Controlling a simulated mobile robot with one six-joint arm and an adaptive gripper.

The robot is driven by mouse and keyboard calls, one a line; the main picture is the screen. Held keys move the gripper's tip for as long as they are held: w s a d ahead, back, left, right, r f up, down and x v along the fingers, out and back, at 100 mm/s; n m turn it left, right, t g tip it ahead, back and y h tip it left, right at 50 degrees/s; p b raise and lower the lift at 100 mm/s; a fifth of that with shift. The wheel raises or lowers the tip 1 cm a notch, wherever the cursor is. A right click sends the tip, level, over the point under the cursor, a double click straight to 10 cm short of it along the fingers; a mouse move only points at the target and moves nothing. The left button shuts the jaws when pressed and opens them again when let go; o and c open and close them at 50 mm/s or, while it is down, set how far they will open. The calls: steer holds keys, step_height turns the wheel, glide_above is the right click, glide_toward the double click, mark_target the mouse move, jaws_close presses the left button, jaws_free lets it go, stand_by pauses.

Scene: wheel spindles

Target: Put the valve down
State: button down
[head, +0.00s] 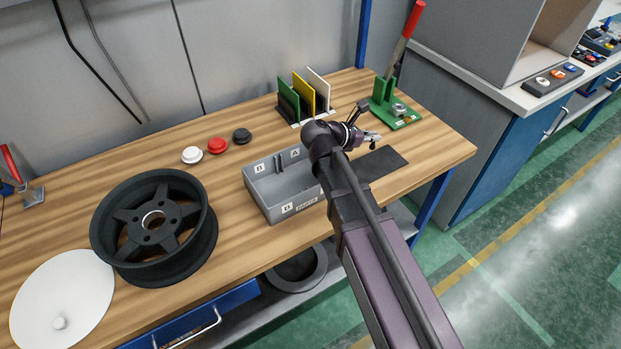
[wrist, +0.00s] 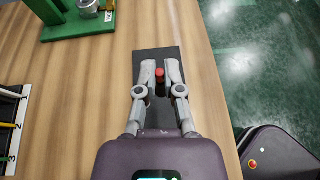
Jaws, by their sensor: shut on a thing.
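The valve (wrist: 160,74), small with a red top and a dark body, sits between the two grey fingers of my gripper (wrist: 161,82) in the wrist view. My gripper is shut on it. In the wrist view both are over the dark mat (wrist: 153,54); I cannot tell whether the valve touches it. In the head view my gripper (head: 371,138) is at the back edge of the mat (head: 388,168), near the table's right end. The valve is too small there to make out clearly.
A grey divided parts bin (head: 268,207) stands left of the mat. A green fixture (head: 408,122) with a red-handled lever is behind it. Upright coloured plates (head: 302,97) stand at the back. A black wheel (head: 154,228) lies at left. The table's right edge is close.

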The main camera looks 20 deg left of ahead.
steer(key=s+a, duration=0.2)
steer(key=a, duration=0.6)
steer(key=s+a+r+n+t+y+p, duration=0.1)
steer(key=s+a, duration=0.2)
steer(key=a, duration=0.5)
steer(key=shift+s+r, duration=0.3)
steer(key=shift+s, duration=0.05)
steer(key=shift+f, duration=0.1)
step_height(320, 180, down, 6)
steer(key=b, duration=0.6)
steer(key=shift+f, duration=0.1)
steer(key=shift+d, duration=0.1)
steer(key=shift+f+b, duration=1.85)
steer(key=shift+b, duration=0.15)
steer(key=shift+f, duration=0.2)
